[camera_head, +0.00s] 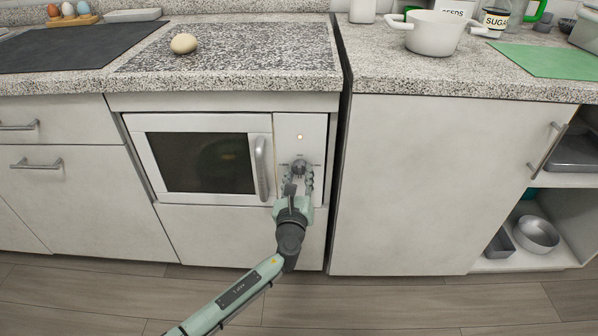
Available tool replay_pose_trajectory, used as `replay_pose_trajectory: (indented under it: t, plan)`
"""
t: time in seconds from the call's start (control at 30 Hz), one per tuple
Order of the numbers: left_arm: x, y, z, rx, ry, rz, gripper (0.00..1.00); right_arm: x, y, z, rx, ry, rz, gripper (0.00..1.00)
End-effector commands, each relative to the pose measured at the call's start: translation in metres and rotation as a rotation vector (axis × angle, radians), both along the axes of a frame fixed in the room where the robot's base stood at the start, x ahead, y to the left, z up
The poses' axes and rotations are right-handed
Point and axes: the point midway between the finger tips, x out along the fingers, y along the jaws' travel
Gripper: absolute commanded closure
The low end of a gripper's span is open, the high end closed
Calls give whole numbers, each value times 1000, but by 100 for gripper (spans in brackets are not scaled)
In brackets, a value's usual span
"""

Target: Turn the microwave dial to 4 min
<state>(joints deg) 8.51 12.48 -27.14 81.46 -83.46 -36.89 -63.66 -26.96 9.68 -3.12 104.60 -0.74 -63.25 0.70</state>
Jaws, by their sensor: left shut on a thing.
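The microwave (195,125) is built into the white cabinet below the counter. Its door is closed, with a dark window and a vertical handle (262,167) on the right. The dial (299,165) is low on this panel. My left gripper (299,178) reaches up from below and is shut on the dial, with its fingers on either side. The fingers partly hide the dial, and its markings are too small to read. My right gripper is not in view.
A round pale item (184,43) sits on the speckled counter above the microwave. A white pot (435,35) and a green mat (548,59) are on the right counter. Open shelves at right hold a metal bowl (537,232). The floor in front is clear.

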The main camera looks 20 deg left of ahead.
Motion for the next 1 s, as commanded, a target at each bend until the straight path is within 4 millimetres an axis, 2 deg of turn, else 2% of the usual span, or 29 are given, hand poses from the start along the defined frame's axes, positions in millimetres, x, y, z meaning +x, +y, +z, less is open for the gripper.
replay_pose_trajectory:
  t: [0.47, 0.5, 0.67, 1.0]
  plan:
    - [1, 0, 2, 15, 0, 0, 97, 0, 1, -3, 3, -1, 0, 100]
    - [1, 0, 2, 15, 0, 0, 67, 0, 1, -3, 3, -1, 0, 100]
    - [1, 0, 2, 15, 1, 0, 47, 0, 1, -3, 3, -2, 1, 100]
    - [-3, -1, 0, 14, 4, 0, 47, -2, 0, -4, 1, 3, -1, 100]
